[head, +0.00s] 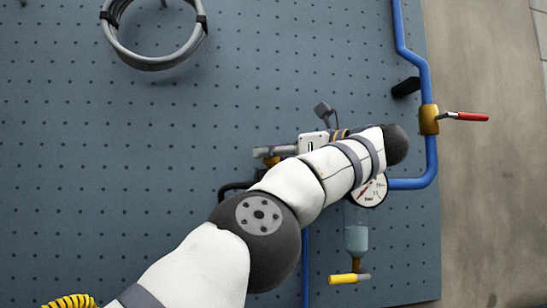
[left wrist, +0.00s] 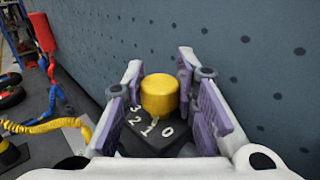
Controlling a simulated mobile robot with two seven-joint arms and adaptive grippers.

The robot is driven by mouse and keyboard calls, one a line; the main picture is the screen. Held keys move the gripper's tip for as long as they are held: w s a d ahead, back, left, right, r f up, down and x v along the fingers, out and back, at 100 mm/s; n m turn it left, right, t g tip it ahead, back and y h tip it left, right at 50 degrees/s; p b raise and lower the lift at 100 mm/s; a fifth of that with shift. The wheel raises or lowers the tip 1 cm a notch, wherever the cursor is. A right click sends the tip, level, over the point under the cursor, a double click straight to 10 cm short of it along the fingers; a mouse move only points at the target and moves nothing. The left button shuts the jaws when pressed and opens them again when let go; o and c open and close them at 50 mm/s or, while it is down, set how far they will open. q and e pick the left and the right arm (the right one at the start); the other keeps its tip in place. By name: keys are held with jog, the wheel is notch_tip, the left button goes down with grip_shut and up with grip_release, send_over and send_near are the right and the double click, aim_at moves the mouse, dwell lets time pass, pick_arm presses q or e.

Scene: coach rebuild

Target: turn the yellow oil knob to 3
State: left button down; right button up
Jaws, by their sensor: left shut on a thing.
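The yellow oil knob (left wrist: 160,95) is a short upright cylinder in the middle of the left wrist view. It stands on a dark dial plate (left wrist: 150,143) with white numbers 0, 1, 2 and 3 around its near and left side. In the head view my left arm (head: 262,214) reaches in from the lower left and hides the knob and most of the gripper. My right gripper is not in view.
A blue pegboard (head: 120,150) stands behind. A gauge (head: 369,191), a clear bowl (head: 356,235) and a small yellow-handled valve (head: 346,278) are close to my arm. A blue pipe (head: 419,70) carries a red-handled valve (head: 465,116) at the right. A grey cable coil (head: 150,63) hangs upper left.

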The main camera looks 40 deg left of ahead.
pick_arm(q)
jog(key=shift+f, duration=0.1)
dwell(0.5)
jog(key=c, duration=1.3)
grip_release()
